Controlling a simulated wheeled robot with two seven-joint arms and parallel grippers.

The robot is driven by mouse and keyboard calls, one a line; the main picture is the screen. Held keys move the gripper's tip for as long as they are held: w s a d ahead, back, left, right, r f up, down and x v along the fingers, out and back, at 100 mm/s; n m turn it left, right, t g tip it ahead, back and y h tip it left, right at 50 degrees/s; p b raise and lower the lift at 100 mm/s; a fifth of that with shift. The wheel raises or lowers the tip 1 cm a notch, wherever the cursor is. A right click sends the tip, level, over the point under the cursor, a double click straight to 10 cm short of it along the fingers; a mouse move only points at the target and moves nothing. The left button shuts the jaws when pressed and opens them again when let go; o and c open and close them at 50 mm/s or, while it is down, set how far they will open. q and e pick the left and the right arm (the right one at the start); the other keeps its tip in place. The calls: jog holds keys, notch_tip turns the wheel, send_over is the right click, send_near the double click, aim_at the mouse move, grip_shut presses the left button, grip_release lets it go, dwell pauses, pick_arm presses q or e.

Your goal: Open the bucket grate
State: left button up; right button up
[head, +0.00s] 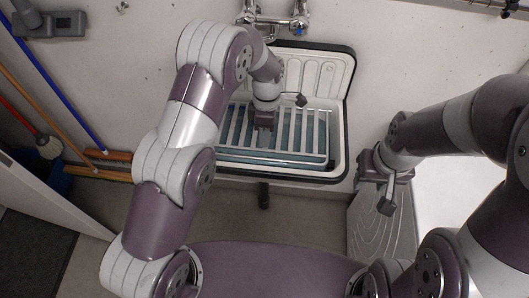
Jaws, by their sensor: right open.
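The bucket grate (299,158) is a white frame of parallel bars. It lies over the blue-green inside of a white, dark-rimmed sink basin (338,150). My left gripper (264,128) points down at the back middle part of the grate, among the bars. Its fingertips are too small and partly hidden, so I cannot tell whether they hold a bar. My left arm covers the left end of the grate and basin. My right gripper (381,190) is open and empty, to the right of the basin and apart from the grate.
A ribbed white back panel (318,75) stands behind the basin, with a chrome tap (275,20) above it. A grey ridged surface (372,232) lies below my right gripper. Brooms (62,112) and a blue bucket (50,176) stand at the left wall.

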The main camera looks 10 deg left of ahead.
aim_at(264, 159)
pick_arm(q)
notch_tip(264, 159, down, 8)
jog(key=shift+a+r+p, duration=0.1)
jog(key=shift+p, duration=0.75)
jog(key=shift+s+f, duration=0.1)
jog(key=shift+f, duration=0.2)
jog(key=shift+s+f, duration=0.15)
jog(key=shift+s, duration=0.1)
jog(key=shift+w, duration=0.2)
jog(key=shift+c, duration=1.2)
grip_shut()
pick_arm(e)
jog(key=shift+w+a+r, duration=0.1)
jog(key=shift+w+r, duration=0.65)
jog(key=shift+r, duration=0.3)
